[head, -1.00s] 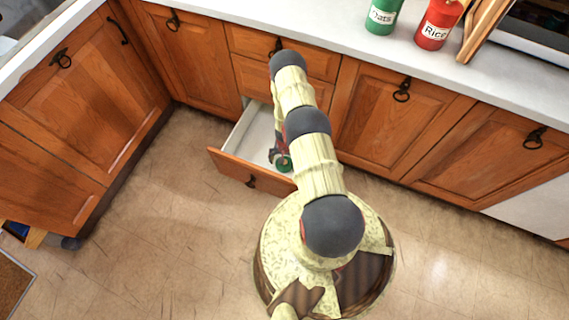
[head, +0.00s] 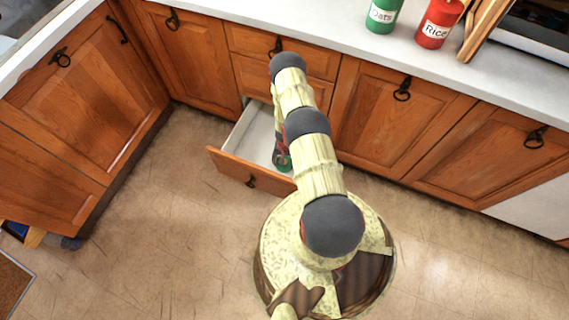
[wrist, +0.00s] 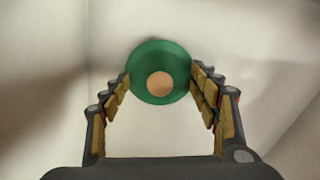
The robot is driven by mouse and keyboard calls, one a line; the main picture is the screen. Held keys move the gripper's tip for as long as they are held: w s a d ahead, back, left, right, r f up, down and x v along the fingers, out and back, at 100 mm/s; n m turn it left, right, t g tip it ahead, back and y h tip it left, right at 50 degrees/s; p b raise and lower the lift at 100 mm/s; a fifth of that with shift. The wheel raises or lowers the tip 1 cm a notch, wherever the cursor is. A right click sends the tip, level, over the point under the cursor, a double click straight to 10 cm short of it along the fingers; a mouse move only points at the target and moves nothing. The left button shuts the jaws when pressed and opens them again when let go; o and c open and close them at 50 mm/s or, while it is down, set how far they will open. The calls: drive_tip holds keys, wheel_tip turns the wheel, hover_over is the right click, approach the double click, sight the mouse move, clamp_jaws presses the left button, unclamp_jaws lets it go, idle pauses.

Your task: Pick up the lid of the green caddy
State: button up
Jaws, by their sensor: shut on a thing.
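The green lid (wrist: 160,60) is round with a tan knob or disc at its centre. In the wrist view it sits between the two fingers of my gripper (wrist: 160,88), which is shut on it. In the head view a small bit of green lid (head: 285,164) shows beside my gripper (head: 281,158), inside the open drawer. The arm hides most of my gripper and the lid there. A green jar labelled "Oats" (head: 382,16) stands on the counter, its top cut off by the frame edge.
The open drawer (head: 237,165) has white inner walls around my gripper. A red jar labelled "Rice" (head: 436,26) and a wooden rack (head: 484,28) stand on the white counter (head: 330,28). Wooden cabinets (head: 395,125) line the wall.

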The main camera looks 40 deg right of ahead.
drive_tip(key=c, duration=0.4)
